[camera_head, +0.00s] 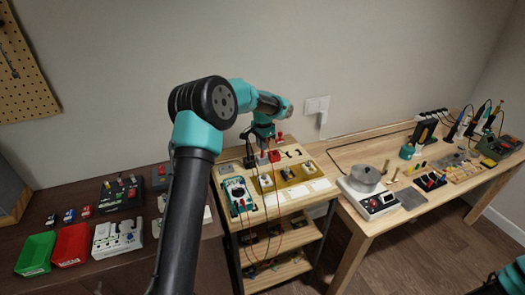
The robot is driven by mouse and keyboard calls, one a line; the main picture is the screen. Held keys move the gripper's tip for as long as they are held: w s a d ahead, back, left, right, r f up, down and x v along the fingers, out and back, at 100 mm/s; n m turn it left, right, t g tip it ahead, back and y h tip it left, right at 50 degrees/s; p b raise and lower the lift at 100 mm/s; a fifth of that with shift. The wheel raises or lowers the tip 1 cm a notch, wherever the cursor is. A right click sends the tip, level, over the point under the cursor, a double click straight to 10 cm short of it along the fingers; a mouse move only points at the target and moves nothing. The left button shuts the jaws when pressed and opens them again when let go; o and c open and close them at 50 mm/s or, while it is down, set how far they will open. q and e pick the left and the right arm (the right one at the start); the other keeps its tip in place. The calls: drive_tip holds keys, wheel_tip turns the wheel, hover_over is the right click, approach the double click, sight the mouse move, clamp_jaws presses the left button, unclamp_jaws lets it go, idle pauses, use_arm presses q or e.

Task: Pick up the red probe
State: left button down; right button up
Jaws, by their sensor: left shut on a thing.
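My left gripper (263,155) points down over the small wooden bench at the centre and is shut. The red probe (274,156) shows as a small red piece at its fingertips; the grip itself is tiny and partly hidden. A teal multimeter (238,196) lies on the bench just in front and to the left, with red and black leads trailing from it. My right gripper is out of view; only a bit of my right arm shows at the lower right corner.
Small modules on a yellow holder (291,173) sit right of the multimeter. A green bin (36,254) and a red bin (71,245) stand on the dark left table. The right table holds a grey-and-white device (364,190) and soldering tools.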

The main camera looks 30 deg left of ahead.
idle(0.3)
use_arm(q)
drive_tip(key=shift+r, duration=1.65)
drive_tip(key=shift+s+d+r, duration=0.15)
drive_tip(key=shift+s, duration=0.05)
drive_tip(key=s+d+r, duration=0.1)
drive_tip(key=s+d, duration=0.7)
drive_tip(key=s, duration=0.5)
drive_tip(key=shift+s+r, duration=0.15)
drive_tip(key=shift+r, duration=0.05)
